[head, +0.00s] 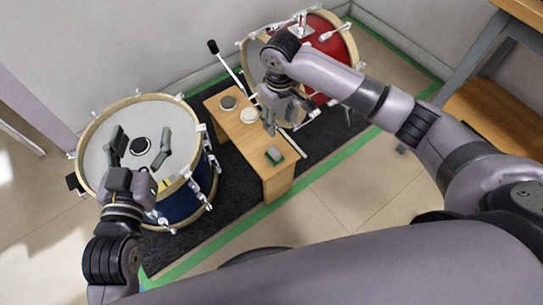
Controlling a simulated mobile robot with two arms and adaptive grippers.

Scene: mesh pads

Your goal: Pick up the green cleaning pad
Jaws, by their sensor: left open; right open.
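The green cleaning pad (275,156) is a small block with a grey-green top. It lies on the near end of a narrow wooden bench (262,168). My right gripper (282,126) is open and empty, pointing down above the bench, a little beyond the pad in the picture. I cannot tell its exact height, but it looks apart from the pad. My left gripper (141,143) is open with its fingers spread over the head of the blue drum at the left, away from the pad.
On the bench are a dark round pad (228,102) and a white round pad (249,116). A blue drum (182,206) stands left and a red drum (335,42) behind, on a dark mat (218,215) edged with green tape. A wooden shelf (490,118) stands at right.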

